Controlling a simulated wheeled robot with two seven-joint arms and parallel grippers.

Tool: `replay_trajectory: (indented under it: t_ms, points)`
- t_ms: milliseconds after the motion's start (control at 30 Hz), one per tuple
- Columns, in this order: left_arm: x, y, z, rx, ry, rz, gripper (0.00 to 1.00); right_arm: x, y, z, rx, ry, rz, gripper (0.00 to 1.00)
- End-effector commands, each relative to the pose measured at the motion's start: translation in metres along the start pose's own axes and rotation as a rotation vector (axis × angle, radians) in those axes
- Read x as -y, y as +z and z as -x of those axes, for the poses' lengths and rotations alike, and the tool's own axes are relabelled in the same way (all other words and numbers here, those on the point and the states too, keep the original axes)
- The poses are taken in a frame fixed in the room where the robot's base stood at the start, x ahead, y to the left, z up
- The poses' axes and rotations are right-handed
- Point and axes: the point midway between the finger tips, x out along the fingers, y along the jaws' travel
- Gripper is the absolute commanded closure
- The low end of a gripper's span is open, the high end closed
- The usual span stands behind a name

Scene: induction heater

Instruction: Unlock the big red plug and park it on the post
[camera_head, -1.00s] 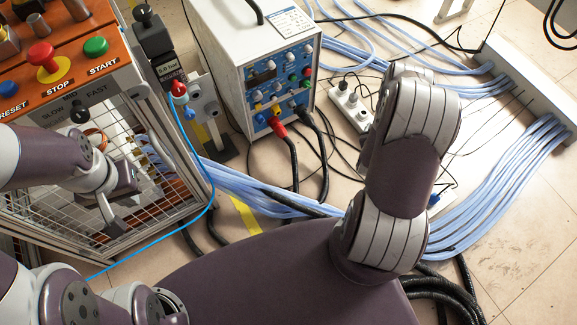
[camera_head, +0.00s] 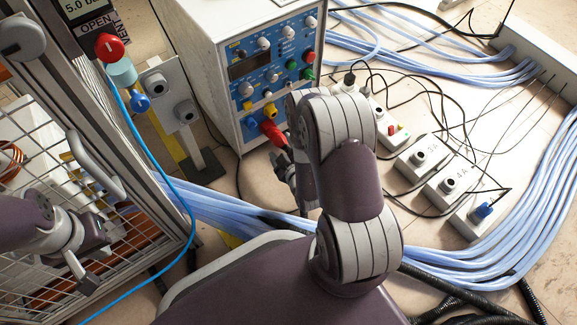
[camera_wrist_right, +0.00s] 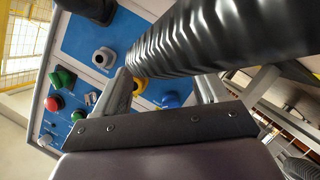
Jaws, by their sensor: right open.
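The big red plug (camera_head: 272,132) sits in the lower front of the white and blue power unit, below a yellow connector (camera_head: 270,110). My right gripper (camera_head: 284,172) is close below the plug, partly hidden by my own arm. In the right wrist view it (camera_wrist_right: 168,88) is open, and a thick black ribbed cable (camera_wrist_right: 220,38) crosses in front of its fingers. The plug itself cannot be made out there. A grey post (camera_head: 172,98) with two round holders stands left of the unit. My left gripper (camera_head: 88,262) is by the wire cage; its jaws are unclear.
The power unit (camera_head: 215,55) stands in the middle. A wire cage (camera_head: 125,235) with a handle (camera_head: 92,165) is at left. A thin blue hose (camera_head: 150,150) hangs beside it. Blue cables (camera_head: 455,260) and grey socket boxes (camera_head: 447,185) cover the floor at right.

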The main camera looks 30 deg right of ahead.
Motion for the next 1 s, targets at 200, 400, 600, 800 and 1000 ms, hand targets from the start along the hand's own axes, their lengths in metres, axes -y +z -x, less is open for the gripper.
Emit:
replay_trajectory:
  t_ms: [200, 400, 600, 800, 1000]
  points:
    - [0.0, 0.003, -0.028, 0.0, 0.0, 0.0, 1.0, 0.003, 0.003, -0.038, 0.0, 0.0, 0.0, 0.28]
    - [0.0, 0.004, -0.03, 0.0, 0.0, 0.0, 1.0, 0.0, 0.0, -0.046, 0.002, 0.0, -0.001, 0.28]
    - [0.0, 0.003, -0.029, 0.0, 0.0, 0.0, 1.0, -0.001, 0.0, -0.045, 0.002, 0.0, -0.001, 0.37]
    - [0.0, 0.004, -0.03, 0.0, 0.0, 0.0, 1.0, 0.0, 0.0, -0.045, 0.002, 0.0, -0.001, 0.89]
    - [0.0, 0.004, -0.031, 0.0, 0.0, 0.0, 1.0, 0.002, 0.001, -0.045, 0.002, 0.014, 0.035, 0.9]
